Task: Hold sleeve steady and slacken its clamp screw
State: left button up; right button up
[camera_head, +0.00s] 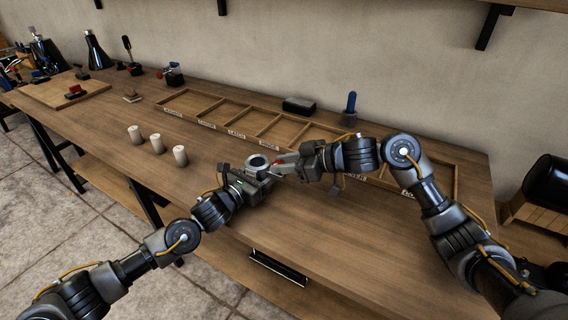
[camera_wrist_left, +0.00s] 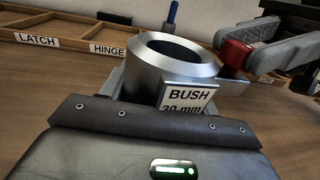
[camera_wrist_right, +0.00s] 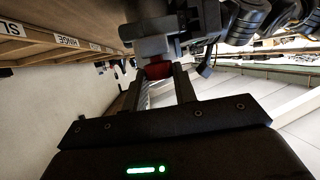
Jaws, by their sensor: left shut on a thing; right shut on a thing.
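The sleeve, a short grey metal ring with a dark bore (camera_head: 258,162), stands upright over the bench in the head view. In the left wrist view the sleeve (camera_wrist_left: 153,81) bears a label reading BUSH 30 mm. My left gripper (camera_head: 254,174) is shut on the sleeve; its fingertips are mostly hidden. My right gripper (camera_head: 285,163) is shut on a red piece (camera_wrist_left: 236,56) at the sleeve's right side, seemingly the clamp screw's head. This red piece also shows between the fingers in the right wrist view (camera_wrist_right: 158,70). The screw's shank is hidden.
A wooden tray (camera_head: 215,130) with labelled compartments lies along the back of the bench. A blue-handled tool (camera_head: 351,103) and a black box (camera_head: 299,106) stand behind it. Several white cylinders (camera_head: 157,144) stand at left. The bench front is clear.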

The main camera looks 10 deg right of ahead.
jog(key=n+g, duration=0.3)
jog(key=n+g+y, duration=0.1)
jog(key=g, duration=0.1)
jog(key=shift+w+n, duration=0.4)
pick_arm(q)
jog(key=shift+d, duration=0.1)
pick_arm(e)
jog(key=shift+s+a+f+n+g, duration=0.1)
jog(key=shift+n+g, duration=0.6)
jog(key=shift+g, duration=0.25)
jog(key=shift+s+a+f+n+g, duration=0.1)
jog(key=shift+n+g, duration=0.6)
jog(key=shift+g, duration=0.25)
jog(key=shift+w+d+r, duration=0.1)
jog(key=shift+w+d, duration=0.2)
jog(key=shift+w, duration=0.05)
jog(key=o, duration=1)
jog(key=shift+r, duration=0.1)
jog(key=shift+v, duration=5.95)
jog(key=shift+w, duration=0.1)
